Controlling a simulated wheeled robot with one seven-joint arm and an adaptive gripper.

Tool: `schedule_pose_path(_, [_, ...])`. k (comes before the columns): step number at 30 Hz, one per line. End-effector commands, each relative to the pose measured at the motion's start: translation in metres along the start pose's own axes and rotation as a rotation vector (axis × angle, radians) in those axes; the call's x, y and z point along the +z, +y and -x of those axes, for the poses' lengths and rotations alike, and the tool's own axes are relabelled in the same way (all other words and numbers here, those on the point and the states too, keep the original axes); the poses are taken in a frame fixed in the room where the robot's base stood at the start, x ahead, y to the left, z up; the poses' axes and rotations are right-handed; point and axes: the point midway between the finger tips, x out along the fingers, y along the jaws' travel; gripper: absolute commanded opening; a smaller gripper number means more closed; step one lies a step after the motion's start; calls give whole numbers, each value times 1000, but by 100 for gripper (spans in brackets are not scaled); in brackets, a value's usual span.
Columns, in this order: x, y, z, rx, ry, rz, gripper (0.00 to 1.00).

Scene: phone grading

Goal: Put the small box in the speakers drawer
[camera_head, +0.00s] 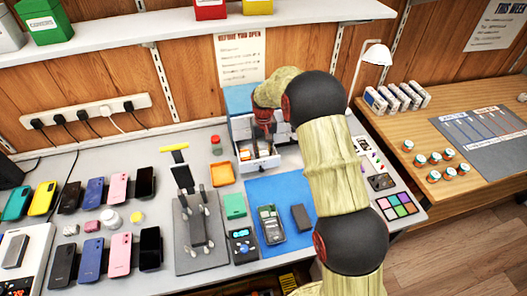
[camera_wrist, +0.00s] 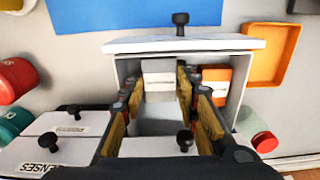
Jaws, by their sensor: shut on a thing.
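The small box (camera_wrist: 158,72) is pale grey-white and sits between my fingers in the wrist view. My gripper (camera_wrist: 160,88) is shut on it, over the inside of an open white drawer (camera_wrist: 236,100). In the head view my gripper (camera_head: 263,132) reaches down into the drawer unit, with the open drawer (camera_head: 262,166) below it. I cannot tell whether the box touches the drawer floor. The open drawer's label is not readable from here. An orange block (camera_wrist: 214,82) lies in the drawer, beside my right finger.
Closed drawers, one labelled lenses (camera_wrist: 40,155), stand beside the open one. An orange tray (camera_head: 222,174), a red-lidded jar (camera_head: 216,145) and a blue mat (camera_head: 275,195) are near. A lamp (camera_head: 376,54) stands to the right. Phones (camera_head: 94,192) fill the left.

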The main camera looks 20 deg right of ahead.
Motion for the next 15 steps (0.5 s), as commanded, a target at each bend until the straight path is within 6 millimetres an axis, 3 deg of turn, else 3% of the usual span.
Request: schedule_pose_path(15, [0, 0, -4, 0, 0, 0, 14])
